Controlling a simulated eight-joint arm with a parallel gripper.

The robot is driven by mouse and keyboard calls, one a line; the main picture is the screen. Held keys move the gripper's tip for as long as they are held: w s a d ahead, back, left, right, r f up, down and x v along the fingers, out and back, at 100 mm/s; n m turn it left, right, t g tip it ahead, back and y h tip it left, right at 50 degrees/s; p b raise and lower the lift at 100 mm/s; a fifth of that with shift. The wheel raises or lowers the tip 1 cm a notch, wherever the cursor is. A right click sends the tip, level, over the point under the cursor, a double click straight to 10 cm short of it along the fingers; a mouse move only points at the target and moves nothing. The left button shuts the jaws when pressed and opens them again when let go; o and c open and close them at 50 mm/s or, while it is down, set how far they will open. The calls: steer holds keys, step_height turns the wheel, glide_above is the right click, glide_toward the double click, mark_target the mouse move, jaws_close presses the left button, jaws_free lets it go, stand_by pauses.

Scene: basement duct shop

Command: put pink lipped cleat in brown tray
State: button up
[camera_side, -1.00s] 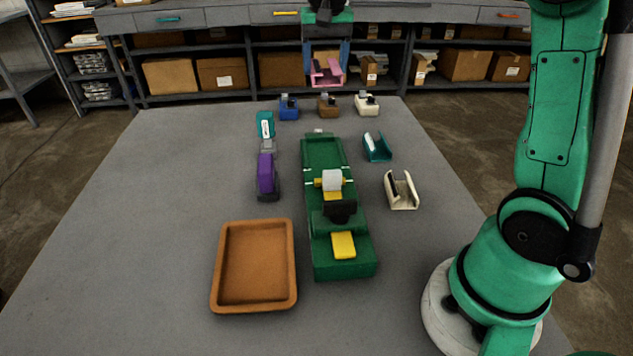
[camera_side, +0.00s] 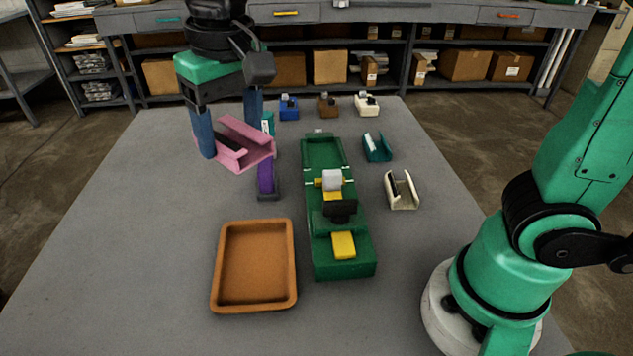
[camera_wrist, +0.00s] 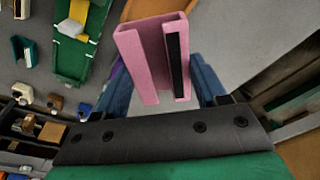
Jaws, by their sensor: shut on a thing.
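The pink lipped cleat (camera_side: 245,146) is a channel-shaped piece with a black strip inside. My gripper (camera_side: 230,150) is shut on it and holds it in the air, tilted, over the left part of the table. In the wrist view the cleat (camera_wrist: 142,58) sits between the blue fingers, its open channel showing. The brown tray (camera_side: 291,268) lies empty on the table, nearer the side camera and below the cleat in the picture. My gripper is apart from the tray. An orange-brown patch at the top of the wrist view may be the tray.
A green machine (camera_side: 326,228) with a yellow block stands right of the tray. A teal channel (camera_side: 378,149) and a cream channel (camera_side: 401,191) lie to the right. Small blue, brown and white items line the far edge.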

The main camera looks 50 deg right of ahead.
mark_target(256, 265)
steer(key=f, duration=1.3)
steer(key=a+f, duration=0.1)
steer(key=f, duration=0.6)
steer(key=shift+s+f, duration=0.1)
steer(key=shift+s, duration=0.25)
steer(key=shift+f, duration=0.1)
steer(key=o, duration=1.3)
steer(key=shift+c, duration=0.2)
step_height(256, 265, up, 12)
steer(key=s, duration=0.1)
steer(key=s+d+t, duration=0.2)
steer(key=d+t, duration=0.3)
steer(key=d, duration=0.8)
steer(key=shift+r+t, duration=0.35)
steer(key=shift+t, duration=0.05)
steer(key=shift+a, duration=0.1)
